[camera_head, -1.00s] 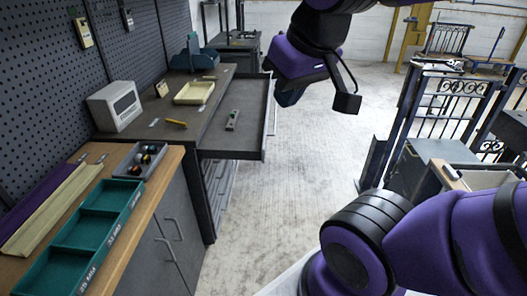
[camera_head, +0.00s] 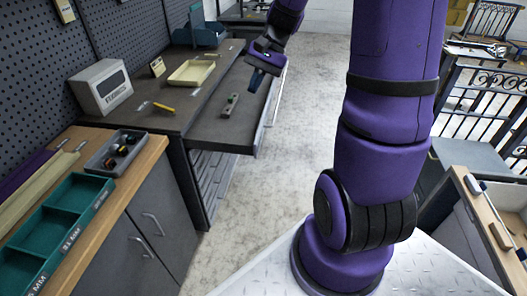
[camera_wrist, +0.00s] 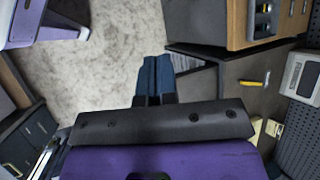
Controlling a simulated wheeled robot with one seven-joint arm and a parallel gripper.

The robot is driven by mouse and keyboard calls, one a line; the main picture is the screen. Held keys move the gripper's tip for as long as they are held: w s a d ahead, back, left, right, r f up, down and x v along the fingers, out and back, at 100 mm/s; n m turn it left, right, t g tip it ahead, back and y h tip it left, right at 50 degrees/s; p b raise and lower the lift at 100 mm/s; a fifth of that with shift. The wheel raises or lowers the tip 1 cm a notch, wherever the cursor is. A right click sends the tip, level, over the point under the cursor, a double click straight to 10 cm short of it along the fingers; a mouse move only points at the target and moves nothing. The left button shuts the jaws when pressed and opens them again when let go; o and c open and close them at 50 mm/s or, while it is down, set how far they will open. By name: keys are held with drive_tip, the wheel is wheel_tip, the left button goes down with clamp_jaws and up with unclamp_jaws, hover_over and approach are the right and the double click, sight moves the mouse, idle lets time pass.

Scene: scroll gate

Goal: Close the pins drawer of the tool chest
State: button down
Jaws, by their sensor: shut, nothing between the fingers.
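The tool chest (camera_head: 203,190) is a dark cabinet with a stack of shut drawers below its top. Its top drawer (camera_head: 222,133) is pulled out to the right and holds a small level-like tool (camera_head: 230,105). I cannot read a label that names it as the pins drawer. My gripper (camera_head: 254,82) is shut and empty, with blue fingers, at the drawer's front end; I cannot tell whether it touches. In the wrist view the shut fingers (camera_wrist: 154,76) point toward the floor beside the chest's drawer stack (camera_wrist: 192,58). The gripper body hides much of the open drawer there.
A cream tray (camera_head: 190,73), a yellow marker (camera_head: 163,107) and a grey box (camera_head: 101,87) are on the chest top. A wooden bench (camera_head: 150,153) with green trays (camera_head: 75,212) stands nearer. Floor (camera_head: 290,150) is clear right of the chest. A railing (camera_head: 475,95) stands farther right.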

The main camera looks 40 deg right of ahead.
sight(194, 147)
drive_tip(key=w+d+f+m+t+y, duration=0.2)
drive_tip(key=d+f+m+y, duration=0.15)
drive_tip(key=d+f, duration=0.35)
drive_tip(key=w+d+f+m+t+y, duration=0.2)
drive_tip(key=d+f+m, duration=0.25)
drive_tip(key=f, duration=0.45)
drive_tip(key=s+d+f+m+t, duration=0.2)
drive_tip(key=d+f+m+t, duration=0.3)
drive_tip(key=f, duration=0.5)
drive_tip(key=s+d+f+m+t, duration=0.2)
drive_tip(key=d+f+m+t, duration=0.3)
drive_tip(key=f, duration=0.6)
drive_tip(key=shift+m+h, duration=0.4)
drive_tip(key=shift+h, duration=0.05)
drive_tip(key=x, duration=1.4)
drive_tip(key=shift+s+a+r, duration=0.15)
drive_tip(key=shift+a+r, duration=0.15)
drive_tip(key=shift+a, duration=0.1)
drive_tip(key=shift+a, duration=0.1)
drive_tip(key=x, duration=2.9)
drive_tip(key=shift+r, duration=0.15)
drive_tip(key=shift+a+r, duration=0.1)
drive_tip(key=shift+w, duration=0.25)
